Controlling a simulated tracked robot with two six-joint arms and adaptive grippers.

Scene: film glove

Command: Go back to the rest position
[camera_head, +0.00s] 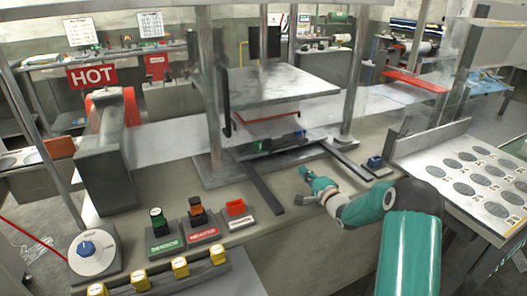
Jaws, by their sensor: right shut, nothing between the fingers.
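My right arm comes in from the lower right, teal with pale grey joints. My right gripper (303,188) is small in the view, over the front part of the grey worktop (285,222). It is shut and empty, in front of the press and apart from the blue switch to its right. My left gripper and left arm do not show.
A press with a large metal plate (275,88) on posts stands behind the gripper, with two dark rails (260,188) reaching forward. A control row has a green button (158,222), a dial (90,250) and yellow knobs (180,267). A tray with round recesses (450,150) is at right.

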